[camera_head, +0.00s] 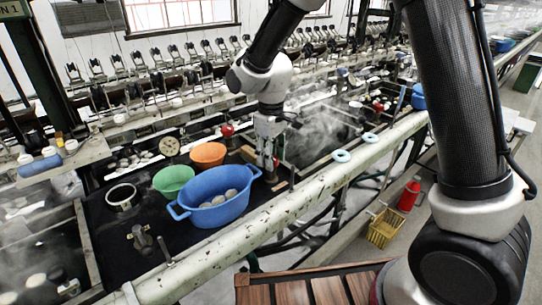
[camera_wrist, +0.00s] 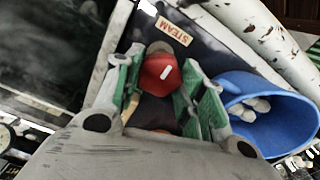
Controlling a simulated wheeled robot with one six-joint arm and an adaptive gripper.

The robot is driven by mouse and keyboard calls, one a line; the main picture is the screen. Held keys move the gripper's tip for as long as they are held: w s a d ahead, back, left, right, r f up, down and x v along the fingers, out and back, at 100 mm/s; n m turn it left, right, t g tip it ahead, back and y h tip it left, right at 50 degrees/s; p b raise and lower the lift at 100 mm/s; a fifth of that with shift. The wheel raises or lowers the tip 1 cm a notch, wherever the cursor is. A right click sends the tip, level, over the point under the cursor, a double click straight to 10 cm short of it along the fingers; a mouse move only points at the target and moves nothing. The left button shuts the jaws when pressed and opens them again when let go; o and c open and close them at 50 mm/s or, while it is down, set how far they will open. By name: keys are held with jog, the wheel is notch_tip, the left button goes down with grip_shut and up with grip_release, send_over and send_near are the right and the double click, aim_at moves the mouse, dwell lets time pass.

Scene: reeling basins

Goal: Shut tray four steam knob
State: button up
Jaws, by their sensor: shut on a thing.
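A red steam knob (camera_wrist: 160,74) with a white pointer mark sits between my gripper's fingers in the wrist view. A tan label reading STEAM (camera_wrist: 173,31) lies just beyond it on the dark panel. My gripper (camera_wrist: 163,68) is shut on the knob, with green-padded fingers on both sides. The white mark points obliquely, up and to the right. No tray number is readable near the knob.
A blue basin (camera_head: 205,187) with pale cocoons stands close to my gripper, also in the wrist view (camera_wrist: 286,125). Green (camera_head: 173,180) and orange (camera_head: 208,154) bowls are behind it. A steaming tray lies right of my gripper. A pale, chipped rail (camera_head: 225,254) runs along the front.

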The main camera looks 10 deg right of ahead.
jog(key=o, duration=1)
notch_tip(320, 180, up, 12)
dwell(0.3)
